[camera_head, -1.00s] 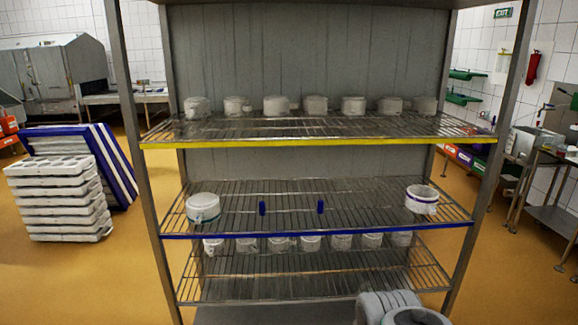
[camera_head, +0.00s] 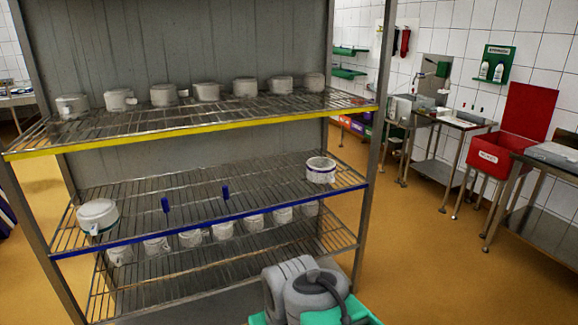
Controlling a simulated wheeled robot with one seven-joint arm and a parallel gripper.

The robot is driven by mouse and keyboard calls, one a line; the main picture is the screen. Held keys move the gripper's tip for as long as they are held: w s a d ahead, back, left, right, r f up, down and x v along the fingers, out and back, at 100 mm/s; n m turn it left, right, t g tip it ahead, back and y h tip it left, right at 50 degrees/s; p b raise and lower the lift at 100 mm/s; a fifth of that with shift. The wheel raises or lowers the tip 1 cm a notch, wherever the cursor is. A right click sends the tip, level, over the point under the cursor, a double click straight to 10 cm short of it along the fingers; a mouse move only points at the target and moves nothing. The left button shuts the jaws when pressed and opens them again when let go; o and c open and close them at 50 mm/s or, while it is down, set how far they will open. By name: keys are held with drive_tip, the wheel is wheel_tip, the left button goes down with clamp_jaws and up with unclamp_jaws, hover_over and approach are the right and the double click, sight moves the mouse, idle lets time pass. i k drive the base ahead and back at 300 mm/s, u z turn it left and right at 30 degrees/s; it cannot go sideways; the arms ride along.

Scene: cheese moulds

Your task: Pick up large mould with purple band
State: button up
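A large white mould with a purple band (camera_head: 320,171) stands at the right end of the middle, blue-edged shelf (camera_head: 300,203). Its top looks open. Another large white mould (camera_head: 97,214) stands at the left end of the same shelf, with a closed-looking top and a darker, teal-looking band low on its side. Parts of my own grey arm show at the bottom, in front of the rack and well short of the moulds. My gripper's fingers are not in view.
Two small blue upright pieces (camera_head: 165,204) (camera_head: 225,192) stand on the middle shelf. The yellow-edged upper shelf (camera_head: 200,131) holds a row of white moulds, and the lower shelf (camera_head: 240,252) another. A red bin (camera_head: 497,152) and steel tables stand right. Floor right of the rack is clear.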

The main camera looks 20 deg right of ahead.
sight(319, 171)
drive_tip(key=u, duration=3.95)
drive_tip(key=k, duration=2.7)
drive_tip(key=z, duration=1.25)
